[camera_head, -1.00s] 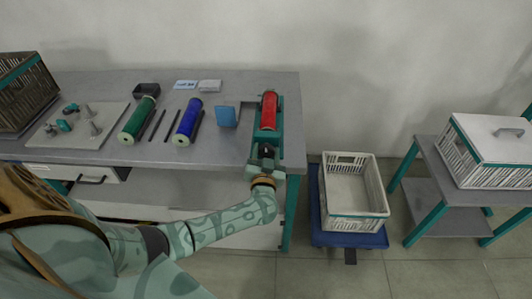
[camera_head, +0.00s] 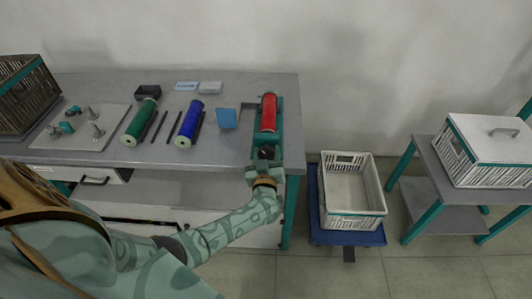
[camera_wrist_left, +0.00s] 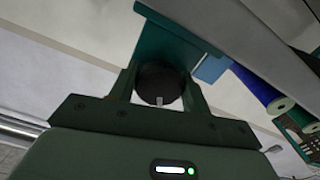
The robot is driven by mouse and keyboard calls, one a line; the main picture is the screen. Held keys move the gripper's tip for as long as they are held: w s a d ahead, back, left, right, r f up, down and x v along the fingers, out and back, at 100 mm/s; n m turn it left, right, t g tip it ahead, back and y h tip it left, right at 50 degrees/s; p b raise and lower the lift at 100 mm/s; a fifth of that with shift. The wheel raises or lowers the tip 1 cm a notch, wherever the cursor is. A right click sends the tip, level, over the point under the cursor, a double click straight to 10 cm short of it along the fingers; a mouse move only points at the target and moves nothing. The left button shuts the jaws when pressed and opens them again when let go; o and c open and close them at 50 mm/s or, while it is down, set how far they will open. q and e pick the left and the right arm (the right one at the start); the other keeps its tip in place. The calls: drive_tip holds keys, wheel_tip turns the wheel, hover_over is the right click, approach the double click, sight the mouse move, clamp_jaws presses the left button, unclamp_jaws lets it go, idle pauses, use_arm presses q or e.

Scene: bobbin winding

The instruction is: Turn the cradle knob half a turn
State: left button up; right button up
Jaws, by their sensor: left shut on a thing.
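The cradle (camera_head: 280,128) is a teal frame at the right end of the grey table, with a red bobbin (camera_head: 269,112) lying in it. Its dark round knob (camera_head: 266,152) faces the table's front edge. My left gripper (camera_head: 266,164) reaches up to the knob from the front. In the left wrist view the black knob (camera_wrist_left: 158,84) sits between the fingers of my left gripper (camera_wrist_left: 160,92), which are shut on it. A small light mark shows on the knob's lower rim. My right gripper is in neither view.
A blue bobbin (camera_head: 189,122) and a green bobbin (camera_head: 140,120) lie left of the cradle, with dark rods between them. A blue plate (camera_head: 227,117) stands beside the cradle. A white crate (camera_head: 355,220) sits on a blue base on the floor to the right.

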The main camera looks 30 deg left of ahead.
use_arm(q)
drive_tip(key=n, duration=0.3)
drive_tip(key=shift+d+n, duration=0.1)
drive_tip(key=shift+n, duration=0.2)
drive_tip(key=n, duration=0.4)
drive_tip(key=shift+n, duration=0.3)
drive_tip(key=n, duration=0.4)
drive_tip(key=shift+n+b, duration=0.3)
drive_tip(key=shift+b, duration=0.1)
drive_tip(key=n, duration=0.3)
drive_tip(key=shift+n+b, duration=0.3)
drive_tip(key=shift+b, duration=0.05)
drive_tip(key=n+b, duration=0.1)
drive_tip(key=n, duration=0.5)
drive_tip(key=shift+b, duration=0.35)
drive_tip(key=n+b, duration=0.1)
drive_tip(key=n, duration=0.2)
drive_tip(key=shift+n, duration=0.4)
drive_tip(key=shift+s+r+n+b, duration=0.1)
drive_tip(key=shift+n+b, duration=0.6)
drive_tip(key=shift+n, duration=1)
